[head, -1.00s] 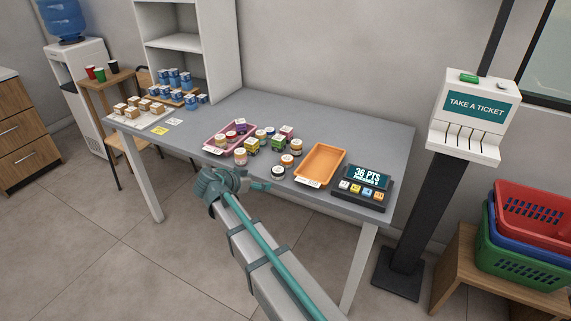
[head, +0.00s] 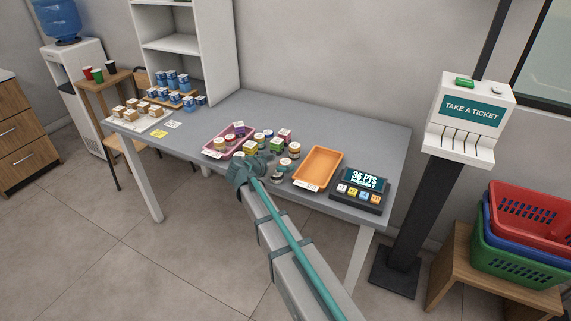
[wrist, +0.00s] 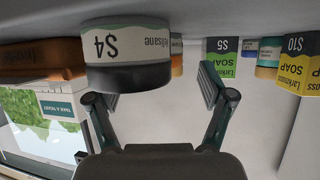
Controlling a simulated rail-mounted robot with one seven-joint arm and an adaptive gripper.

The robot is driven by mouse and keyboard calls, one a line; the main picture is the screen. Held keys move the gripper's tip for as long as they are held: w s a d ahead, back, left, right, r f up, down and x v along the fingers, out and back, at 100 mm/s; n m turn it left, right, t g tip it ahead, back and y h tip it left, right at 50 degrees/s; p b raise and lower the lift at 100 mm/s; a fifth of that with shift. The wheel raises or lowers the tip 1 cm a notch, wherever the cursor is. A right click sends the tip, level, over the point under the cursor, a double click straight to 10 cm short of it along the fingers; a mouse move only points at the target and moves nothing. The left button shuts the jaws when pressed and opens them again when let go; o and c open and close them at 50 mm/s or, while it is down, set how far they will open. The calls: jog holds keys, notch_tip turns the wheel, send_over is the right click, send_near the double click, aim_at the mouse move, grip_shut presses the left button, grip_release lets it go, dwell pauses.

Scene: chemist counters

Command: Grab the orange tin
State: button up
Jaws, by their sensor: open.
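My gripper (head: 265,168) is open at the table's front edge, near the loose tins. In the wrist view, which is upside down, its two fingers (wrist: 155,97) are spread with nothing between them. A tin with a dark lid and a white $4 label (wrist: 126,48) is close by the left finger. Behind it, an orange-banded tin (wrist: 176,56) is partly hidden. Another tin with orange on it (wrist: 267,60) stands farther right, beside a yellow soap box. In the head view, an orange-and-white tin (head: 294,151) stands left of the orange tray. I cannot tell which is the task's tin.
The orange tray (head: 318,167) and a points console (head: 362,186) lie to the right. A pink tray (head: 218,143) with tins is to the left. Soap boxes (wrist: 302,66) (wrist: 221,58) stand among the tins. The table's back (head: 330,127) is clear.

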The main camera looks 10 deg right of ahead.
aim_at(285, 162)
jog(key=shift+p+x, duration=0.3)
jog(key=shift+x, duration=1.25)
jog(key=c, duration=1.3)
jog(key=shift+r, duration=0.2)
